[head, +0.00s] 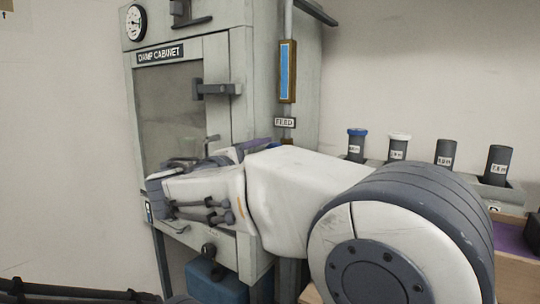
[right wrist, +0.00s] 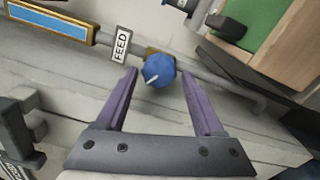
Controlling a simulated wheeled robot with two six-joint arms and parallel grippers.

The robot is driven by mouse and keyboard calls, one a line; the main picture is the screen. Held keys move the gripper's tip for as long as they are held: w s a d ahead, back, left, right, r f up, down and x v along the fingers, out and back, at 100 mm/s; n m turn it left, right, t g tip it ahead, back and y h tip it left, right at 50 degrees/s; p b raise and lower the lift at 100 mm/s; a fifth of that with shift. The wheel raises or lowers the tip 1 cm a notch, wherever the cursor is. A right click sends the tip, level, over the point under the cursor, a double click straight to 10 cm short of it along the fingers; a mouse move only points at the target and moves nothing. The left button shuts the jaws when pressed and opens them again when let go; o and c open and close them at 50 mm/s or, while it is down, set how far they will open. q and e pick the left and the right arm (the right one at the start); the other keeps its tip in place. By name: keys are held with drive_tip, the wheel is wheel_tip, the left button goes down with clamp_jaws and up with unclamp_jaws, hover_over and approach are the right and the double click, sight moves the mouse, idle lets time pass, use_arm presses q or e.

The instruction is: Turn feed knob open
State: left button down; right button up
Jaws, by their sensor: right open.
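The feed knob (right wrist: 158,70) is blue with a white pointer line and sits on a pipe beside the FEED label (right wrist: 121,45) in the right wrist view. My right gripper (right wrist: 160,73) is open, with one purple finger on each side of the knob. The fingers look apart from it, and the depth between them is hard to judge.
The damp cabinet (head: 228,60) stands behind my right arm, with a door latch (head: 217,89) sticking out. A blue sight gauge (head: 287,71) is on the pipe above the label. A blue box (head: 215,284) is below.

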use_arm(q)
drive_tip(key=shift+r+p, duration=0.75)
drive_tip(key=shift+r, duration=0.15)
use_arm(e)
drive_tip(key=v, duration=0.8)
drive_tip(key=shift+s+a, duration=0.2)
drive_tip(key=shift+s, duration=0.05)
